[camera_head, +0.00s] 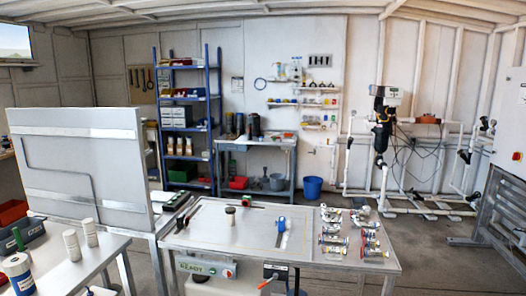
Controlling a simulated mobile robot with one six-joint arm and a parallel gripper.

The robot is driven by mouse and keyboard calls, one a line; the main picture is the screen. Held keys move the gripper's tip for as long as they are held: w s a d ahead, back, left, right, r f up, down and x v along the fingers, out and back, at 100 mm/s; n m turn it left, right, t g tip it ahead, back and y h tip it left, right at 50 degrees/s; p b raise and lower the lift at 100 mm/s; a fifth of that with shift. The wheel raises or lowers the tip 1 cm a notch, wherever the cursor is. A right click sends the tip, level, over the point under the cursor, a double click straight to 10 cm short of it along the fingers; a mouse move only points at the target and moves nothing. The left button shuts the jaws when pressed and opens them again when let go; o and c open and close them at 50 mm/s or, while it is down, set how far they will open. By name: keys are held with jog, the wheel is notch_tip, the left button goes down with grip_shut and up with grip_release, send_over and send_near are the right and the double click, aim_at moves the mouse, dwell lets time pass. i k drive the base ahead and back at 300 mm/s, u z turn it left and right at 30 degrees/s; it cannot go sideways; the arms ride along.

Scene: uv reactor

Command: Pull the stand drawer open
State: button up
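No drawer clearly marked as the stand drawer can be made out. The metal work table (215,243) stands in the middle foreground. Whether either belongs to a drawer cannot be told.
A side table (100,250) with white cylinders and bins stands at left, beside an upright grey panel (75,155). A blue tool (281,226) and several metal fittings (333,240) lie on the work table. A back bench (255,143), blue shelf and blue bucket (312,187) stand behind.

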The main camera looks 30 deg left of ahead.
aim_at(238, 147)
jog(key=z, duration=0.2)
jog(key=k, duration=0.6)
jog(key=z, duration=0.35)
jog(key=i, duration=2.75)
jog(key=u, duration=0.3)
jog(key=i, duration=2.55)
jog(key=u, duration=0.2)
